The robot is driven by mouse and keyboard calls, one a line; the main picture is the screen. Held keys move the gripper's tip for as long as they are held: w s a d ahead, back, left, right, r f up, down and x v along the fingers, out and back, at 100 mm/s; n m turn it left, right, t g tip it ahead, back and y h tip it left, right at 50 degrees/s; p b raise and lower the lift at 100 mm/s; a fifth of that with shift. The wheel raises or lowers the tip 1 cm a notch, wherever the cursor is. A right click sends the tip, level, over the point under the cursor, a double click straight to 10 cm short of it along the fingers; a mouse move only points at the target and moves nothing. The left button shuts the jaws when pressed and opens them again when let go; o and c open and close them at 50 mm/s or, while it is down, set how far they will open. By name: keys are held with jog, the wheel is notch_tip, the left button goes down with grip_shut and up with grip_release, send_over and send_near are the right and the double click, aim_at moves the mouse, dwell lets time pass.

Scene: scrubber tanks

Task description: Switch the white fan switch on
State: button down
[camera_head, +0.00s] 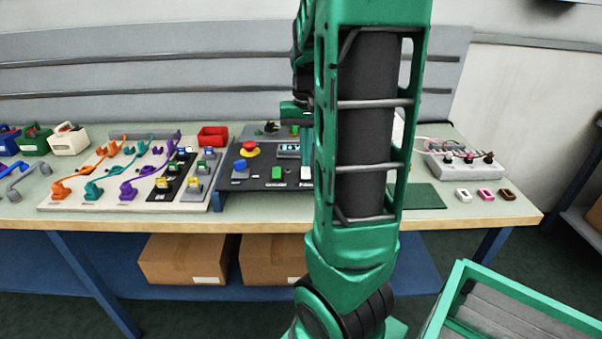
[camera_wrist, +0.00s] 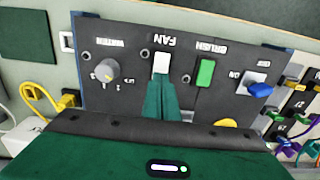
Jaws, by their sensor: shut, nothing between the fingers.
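The white fan switch (camera_wrist: 162,63) is a small rocker on a dark control panel (camera_wrist: 132,92), by the label FAN, which appears upside down in the wrist view. My gripper (camera_wrist: 161,82) is shut and empty. Its green fingertips are at the near edge of the white switch and cover its lower end. I cannot tell whether they touch it, nor which way the rocker is tipped. In the head view the white switch (camera_head: 305,174) is partly hidden by my arm, and the panel (camera_head: 240,182) stands on the table.
Beside the white switch are a green switch (camera_wrist: 205,73), a grey knob (camera_wrist: 107,70) and a blue-handled control (camera_wrist: 261,89). A red-topped button (camera_head: 250,149) sits on the panel. A cable board (camera_head: 105,200) lies left on the table; a grey box (camera_head: 460,165) stands right.

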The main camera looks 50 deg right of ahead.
jog(key=shift+f, duration=0.7)
dwell(0.9)
notch_tip(320, 180, up, 7)
dwell(0.9)
dwell(0.5)
jog(key=s+a+f+n, duration=0.1)
jog(key=s+a+f, duration=0.2)
jog(key=s+a, duration=0.4)
jog(key=s+a+f+n, duration=0.2)
jog(key=s+a, duration=0.4)
jog(key=a, duration=0.4)
jog(key=shift+s+f+n, duration=0.3)
jog(key=shift+s+f, duration=0.05)
jog(key=shift+f, duration=0.4)
